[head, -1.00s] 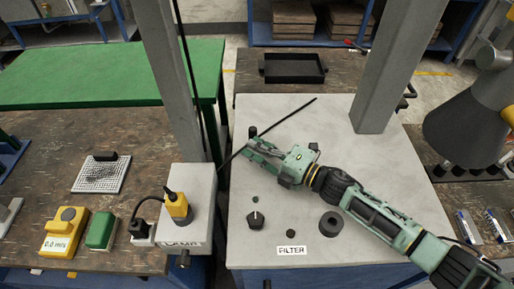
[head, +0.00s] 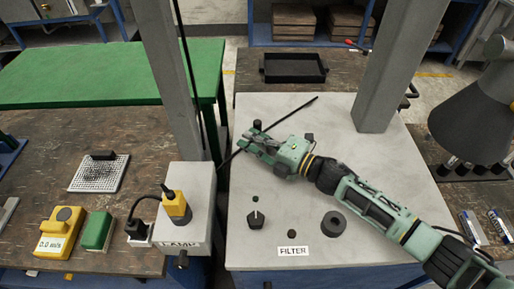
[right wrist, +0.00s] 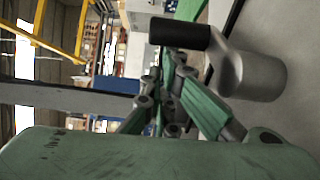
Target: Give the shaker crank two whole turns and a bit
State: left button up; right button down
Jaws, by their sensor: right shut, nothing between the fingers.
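The shaker crank's black handle (head: 257,124) shows at the tip of my right gripper (head: 250,143) in the head view, above the grey cabinet top. My gripper covers the rest of the crank there. In the right wrist view, the crank is a grey metal hub (right wrist: 250,75) with a short arm and a black grip (right wrist: 180,34). The closed green-and-grey fingers of my right gripper (right wrist: 165,95) are beside it, with nothing between them. Whether they touch the crank I cannot tell. My left gripper is not in view.
The cabinet top (head: 390,215) carries a FILTER label (head: 292,251), a pointer knob (head: 256,220) and a dark round knob (head: 333,224). A thin black rod (head: 290,115) passes by the gripper. Grey posts stand left and right (head: 395,70). The lamp box (head: 190,215) is at left.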

jog(key=shift+w, duration=0.25)
jog(key=shift+w+m+t, duration=0.1)
jog(key=shift+m+t, duration=0.2)
jog(key=shift+w+m+t+h, duration=0.35)
jog(key=shift+m+t+h, duration=0.15)
jog(key=shift+t+h, duration=0.25)
jog(key=shift+w, duration=0.15)
jog(key=shift+w+d, duration=0.15)
jog(key=shift+w, duration=0.1)
dwell(0.6)
